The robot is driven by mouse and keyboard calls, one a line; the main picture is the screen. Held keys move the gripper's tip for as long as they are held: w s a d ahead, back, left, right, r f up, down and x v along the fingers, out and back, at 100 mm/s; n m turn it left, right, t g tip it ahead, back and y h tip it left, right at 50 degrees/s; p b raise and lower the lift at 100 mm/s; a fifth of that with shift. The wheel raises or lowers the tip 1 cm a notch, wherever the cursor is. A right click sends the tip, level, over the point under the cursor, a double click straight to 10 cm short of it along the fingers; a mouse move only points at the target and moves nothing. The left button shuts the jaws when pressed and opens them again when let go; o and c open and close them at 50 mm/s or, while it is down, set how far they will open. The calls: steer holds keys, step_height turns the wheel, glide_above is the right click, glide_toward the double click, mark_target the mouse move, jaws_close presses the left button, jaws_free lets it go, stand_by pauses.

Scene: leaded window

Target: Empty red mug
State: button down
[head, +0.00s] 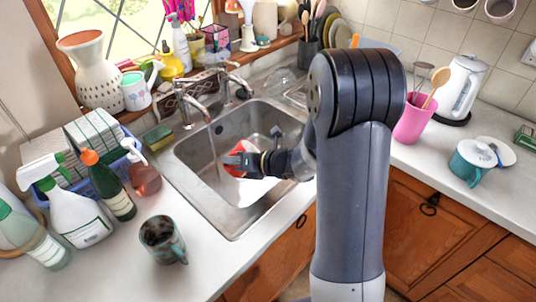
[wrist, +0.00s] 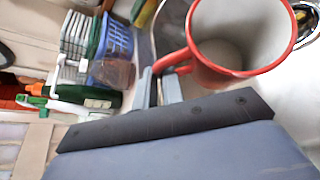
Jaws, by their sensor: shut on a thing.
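The red mug (head: 232,170) is over the sink basin in the head view, mostly hidden behind my gripper (head: 246,160). In the wrist view the mug (wrist: 190,58) shows a red rim, a red handle at its left and a pale grey inside. I see no clear liquid in the visible part of its inside. My gripper (wrist: 160,86) is shut on the mug's handle. How far the mug is tilted is hard to tell.
The metal sink (head: 185,160) lies around and below the mug. A tap (head: 197,108) stands behind it, with a pale streak below its spout. A dark mug (head: 163,240) and spray bottles (head: 70,205) stand on the left counter. A pink cup (head: 411,122) stands at right.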

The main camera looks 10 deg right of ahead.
steer(key=shift+s+a+f+n+h+b, duration=0.1)
steer(key=shift+a+f+n+h+b, duration=0.35)
steer(key=shift+a+f, duration=0.2)
steer(key=shift+s+a+n+g+h+p, duration=0.2)
steer(key=shift+a+n+h, duration=0.45)
steer(key=shift+a+h, duration=0.85)
steer(key=shift+s+a+n+g+h+p, duration=0.15)
steer(key=shift+a+n+h, duration=0.45)
steer(key=shift+a+h, duration=0.85)
steer(key=shift+d+f, duration=0.1)
